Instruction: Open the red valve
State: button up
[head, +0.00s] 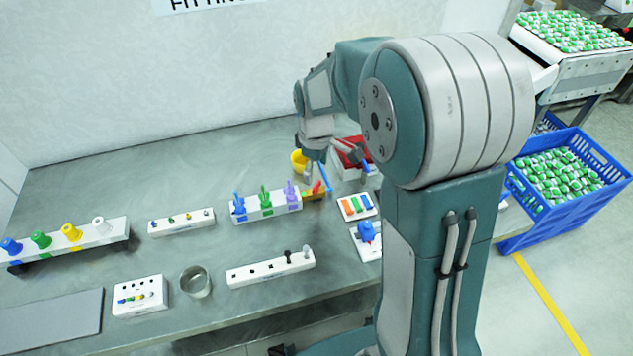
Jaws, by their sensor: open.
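My gripper (316,168) is at the back of the bench, pointing down, with its jaws open and nothing seen between them. A small red piece (318,187), which may be the red valve's handle, shows just below the gripper. I cannot tell whether the gripper touches the red piece. My arm hides part of the area to the right.
A yellow cup (299,160) and a red bin (349,150) stand close to the gripper. A thin blue rod (325,176) is beside it. A white panel with coloured bars (357,206) lies to the right. The back left bench is clear.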

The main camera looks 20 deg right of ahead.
aim_at(317, 188)
notch_tip(317, 188, down, 5)
dwell(0.3)
jog(key=shift+c, duration=0.3)
jog(key=c, duration=1.1)
